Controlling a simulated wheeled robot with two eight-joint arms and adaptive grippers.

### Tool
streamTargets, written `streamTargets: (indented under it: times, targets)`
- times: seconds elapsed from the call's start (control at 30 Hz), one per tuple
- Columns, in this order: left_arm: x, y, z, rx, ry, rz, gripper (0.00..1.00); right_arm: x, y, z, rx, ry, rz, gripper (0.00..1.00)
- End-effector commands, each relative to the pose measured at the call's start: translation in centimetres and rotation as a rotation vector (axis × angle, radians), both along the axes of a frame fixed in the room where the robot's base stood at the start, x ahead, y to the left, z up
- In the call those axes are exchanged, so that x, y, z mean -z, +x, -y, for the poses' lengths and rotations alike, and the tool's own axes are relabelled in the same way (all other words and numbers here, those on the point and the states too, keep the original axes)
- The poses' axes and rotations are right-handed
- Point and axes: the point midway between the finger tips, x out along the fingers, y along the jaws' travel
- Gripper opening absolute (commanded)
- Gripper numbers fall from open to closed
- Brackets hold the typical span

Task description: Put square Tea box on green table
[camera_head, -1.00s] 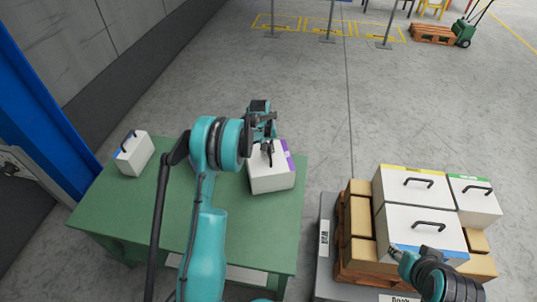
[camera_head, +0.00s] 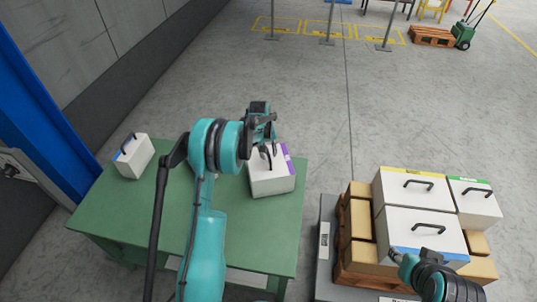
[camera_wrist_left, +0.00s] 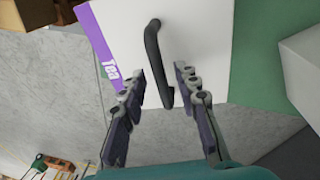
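The square Tea box (camera_head: 272,181) is white with a purple stripe and a black handle. It rests on the right part of the green table (camera_head: 240,252), near the far right edge. In the left wrist view the Tea box (camera_wrist_left: 205,38) shows its purple "Tea" label and its handle (camera_wrist_left: 153,52). My left gripper (camera_head: 268,146) is above the box; in the wrist view its fingers (camera_wrist_left: 165,82) are apart on either side of the handle's end, not closed on it. My right gripper (camera_head: 398,254) is by the front white box on the pallet; its fingers are too small to read.
A white box with a blue stripe (camera_head: 134,156) stands at the table's left. At right, a pallet stack holds a yellow-striped box (camera_head: 405,188), a green-striped box (camera_head: 478,205) and a blue-striped box (camera_head: 412,227) on brown cartons (camera_head: 357,218). Floor lies between table and pallet.

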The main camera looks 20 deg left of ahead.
Motion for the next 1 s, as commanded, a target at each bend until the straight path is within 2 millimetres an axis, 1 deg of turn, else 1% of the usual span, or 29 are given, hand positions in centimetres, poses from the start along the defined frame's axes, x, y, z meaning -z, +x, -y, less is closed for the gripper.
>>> streamTargets:
  times: [0.03,0.3,0.4,0.57,0.67,0.77,0.87,0.9,0.97,1.0]
  targets:
    - [-1.3,-0.2,-0.1,-0.001,0.000,0.000,0.31,-0.6,0.0,0.0,0.000,0.000,0.000,0.40]
    - [-7.2,-1.2,-0.4,0.000,0.000,0.000,0.31,-2.4,0.0,0.0,0.000,0.000,0.000,0.40]
    - [-8.9,-1.4,-0.5,0.000,0.000,0.000,0.31,-2.8,0.0,0.0,0.000,0.000,0.000,0.40]
    - [-10.4,-1.7,-0.6,0.001,0.000,0.000,0.31,-3.1,0.0,0.0,0.000,0.000,0.000,0.40]
    - [-11.7,-2.2,0.0,0.015,0.007,0.010,0.31,-3.1,0.0,0.0,0.000,0.000,0.000,0.40]
    - [-14.3,-3.7,1.4,0.049,0.024,0.038,0.31,-3.1,0.0,0.0,0.000,0.000,0.000,0.40]
    - [-17.9,-6.2,3.6,0.106,0.051,0.082,0.31,-3.1,0.0,0.0,0.000,0.000,0.000,0.40]
    - [-19.3,-7.4,4.5,0.132,0.063,0.101,0.31,-3.1,0.0,0.0,0.000,0.000,0.000,0.40]
    - [-21.1,-9.4,5.8,0.171,0.083,0.132,0.31,-3.1,0.0,0.0,0.000,0.000,0.000,0.40]
    - [-22.2,-10.8,6.6,0.196,0.096,0.152,0.31,-3.1,0.0,0.0,0.000,0.000,0.000,0.40]
